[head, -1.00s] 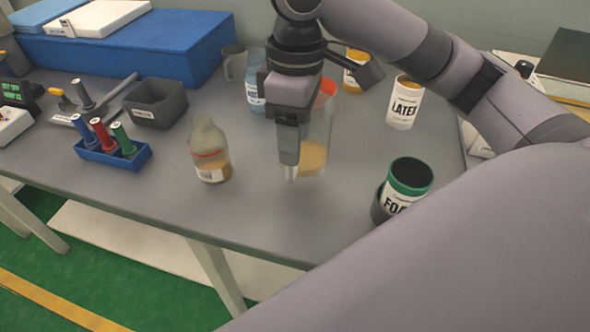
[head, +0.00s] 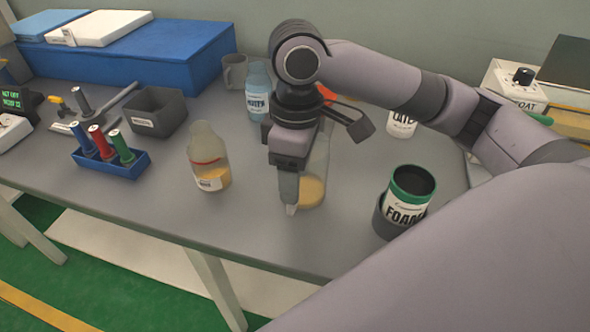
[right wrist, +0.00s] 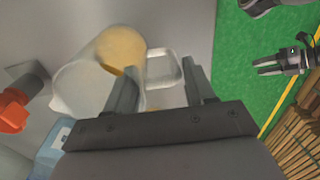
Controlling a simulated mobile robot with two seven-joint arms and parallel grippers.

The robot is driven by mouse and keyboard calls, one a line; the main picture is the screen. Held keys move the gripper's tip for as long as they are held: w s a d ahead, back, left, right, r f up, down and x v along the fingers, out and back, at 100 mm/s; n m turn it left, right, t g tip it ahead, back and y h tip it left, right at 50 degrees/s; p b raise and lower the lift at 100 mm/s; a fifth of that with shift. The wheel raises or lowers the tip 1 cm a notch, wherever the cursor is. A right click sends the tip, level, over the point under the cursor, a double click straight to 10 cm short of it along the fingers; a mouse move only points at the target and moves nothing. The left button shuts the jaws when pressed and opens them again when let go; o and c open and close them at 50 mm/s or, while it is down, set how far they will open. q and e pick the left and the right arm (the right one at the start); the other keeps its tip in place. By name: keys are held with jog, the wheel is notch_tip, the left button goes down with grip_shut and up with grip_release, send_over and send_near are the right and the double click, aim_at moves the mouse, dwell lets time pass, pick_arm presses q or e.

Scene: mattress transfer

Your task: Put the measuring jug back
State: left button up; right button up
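The measuring jug (head: 318,160) is clear, with amber liquid in its bottom. It stands about upright in the head view, just right of my right gripper's fingers, low over or on the table; I cannot tell which. My right gripper (head: 290,208) points down at the jug's handle side. In the right wrist view the jug (right wrist: 85,85) lies against the left finger, and its pale handle (right wrist: 165,70) is between the fingers of my right gripper (right wrist: 162,80), which holds it. My left gripper (right wrist: 264,67) shows small over green floor, fingers apart and empty.
A bottle with a red band (head: 208,160) stands left of the jug. A FOAM can (head: 408,200) sits in a dark holder at right. A blue rack (head: 110,165), grey bin (head: 157,112) and blue bottle (head: 258,90) stand farther off. Table (head: 250,225) is bare toward the front edge.

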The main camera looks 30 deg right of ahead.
jog(key=shift+o, duration=1.1)
jog(key=shift+r, duration=0.1)
notch_tip(320, 180, up, 12)
jog(key=p, duration=0.3)
jog(key=shift+w+d, duration=0.2)
